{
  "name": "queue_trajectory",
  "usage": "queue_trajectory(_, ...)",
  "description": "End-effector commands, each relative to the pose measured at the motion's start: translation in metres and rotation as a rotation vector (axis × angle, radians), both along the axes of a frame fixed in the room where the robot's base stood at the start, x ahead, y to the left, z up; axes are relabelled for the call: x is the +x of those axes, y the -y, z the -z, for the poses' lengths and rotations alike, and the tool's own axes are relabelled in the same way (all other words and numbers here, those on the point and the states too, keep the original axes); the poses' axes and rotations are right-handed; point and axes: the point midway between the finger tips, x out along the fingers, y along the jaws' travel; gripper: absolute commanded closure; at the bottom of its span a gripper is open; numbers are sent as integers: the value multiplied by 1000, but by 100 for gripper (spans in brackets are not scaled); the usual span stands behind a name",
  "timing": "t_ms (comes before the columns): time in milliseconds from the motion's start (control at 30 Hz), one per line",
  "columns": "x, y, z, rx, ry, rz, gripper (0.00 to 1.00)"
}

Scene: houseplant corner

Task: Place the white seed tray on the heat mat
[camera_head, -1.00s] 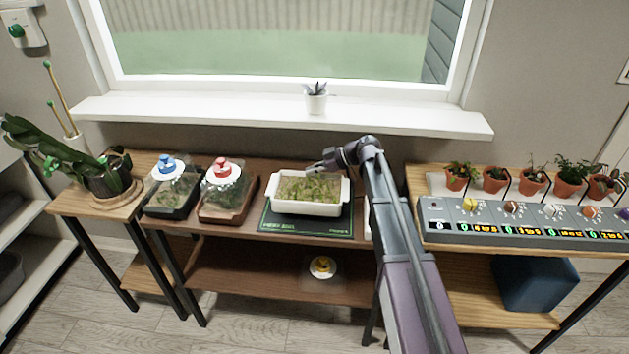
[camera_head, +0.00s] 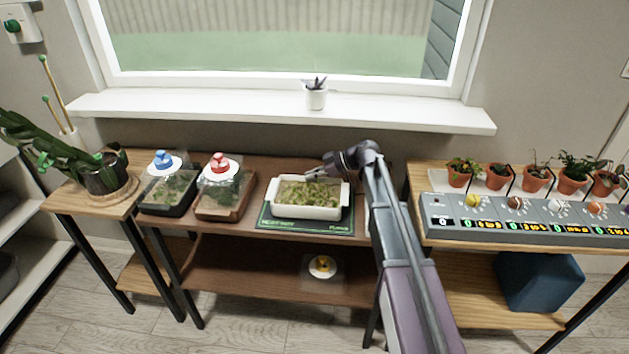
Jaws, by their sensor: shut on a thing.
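The white seed tray (camera_head: 308,211), full of small green seedlings, sits over the dark green heat mat (camera_head: 290,225) on the brown table. The mat's front strip and left edge show around it. From this angle I cannot tell whether the tray's underside touches the mat. My gripper (camera_head: 317,174) is at the tray's back rim, shut on it. The fingertips are small and partly hidden behind the rim.
Two covered trays, one with a blue knob (camera_head: 163,160) and one with a red knob (camera_head: 219,163), stand to the left. A grey control panel (camera_head: 520,216) and potted plants (camera_head: 535,178) stand on the right table. A yellow-knobbed lid (camera_head: 322,267) lies on the lower shelf.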

Motion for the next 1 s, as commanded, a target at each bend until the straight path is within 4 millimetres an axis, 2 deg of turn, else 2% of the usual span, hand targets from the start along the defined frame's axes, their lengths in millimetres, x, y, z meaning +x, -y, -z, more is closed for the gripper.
queue_trajectory(500, 0, -1, 5, 1, -1, 0, 100)
queue_trajectory(533, 0, -1, 5, 0, 0, -1, 87)
queue_trajectory(633, 0, -1, 4, 0, 0, -1, 57)
queue_trajectory(1000, 0, -1, 4, 0, 0, -1, 57)
